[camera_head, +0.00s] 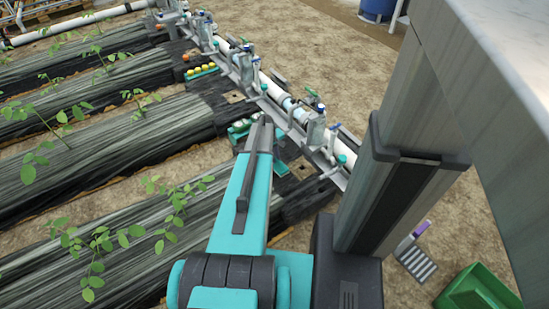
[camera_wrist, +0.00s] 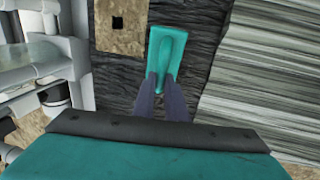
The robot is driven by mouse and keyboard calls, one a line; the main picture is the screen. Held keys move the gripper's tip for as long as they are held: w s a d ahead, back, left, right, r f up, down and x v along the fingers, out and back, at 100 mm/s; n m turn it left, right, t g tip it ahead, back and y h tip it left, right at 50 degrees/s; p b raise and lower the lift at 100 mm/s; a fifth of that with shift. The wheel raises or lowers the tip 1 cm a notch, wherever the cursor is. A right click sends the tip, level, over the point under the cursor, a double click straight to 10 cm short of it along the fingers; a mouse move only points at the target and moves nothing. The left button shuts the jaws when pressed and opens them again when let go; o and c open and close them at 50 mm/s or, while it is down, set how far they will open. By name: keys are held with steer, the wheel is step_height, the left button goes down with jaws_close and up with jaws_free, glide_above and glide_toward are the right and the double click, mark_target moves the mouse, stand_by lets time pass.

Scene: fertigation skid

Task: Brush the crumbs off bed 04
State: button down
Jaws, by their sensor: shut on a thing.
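In the wrist view my gripper (camera_wrist: 166,88) is shut on the raised grip of a teal block-shaped tool (camera_wrist: 166,48), which looks like the brush. The tool is over black wrinkled sheeting (camera_wrist: 205,18) at a bed's end; I cannot tell whether it touches. Grey striped film (camera_wrist: 265,70) covers the bed to the right. In the head view several film-covered beds (camera_head: 110,130) run to the left. No number is readable, so I cannot tell which is bed 04. I make out no crumbs.
A white pipe with valves (camera_head: 290,105) runs along the bed ends, close by on the left in the wrist view (camera_wrist: 75,60). A tray of yellow balls (camera_head: 202,70) sits farther up. Seedlings (camera_head: 100,240) stand on the beds. A green bin (camera_head: 478,290) is at lower right.

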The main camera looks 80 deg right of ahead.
steer(key=shift+d+r+p, duration=0.1)
steer(key=shift+r+p, duration=1.3)
steer(key=shift+r, duration=1.35)
steer(key=shift+r+p, duration=1.15)
steer(key=shift+r, duration=0.4)
steer(key=shift+w, duration=0.2)
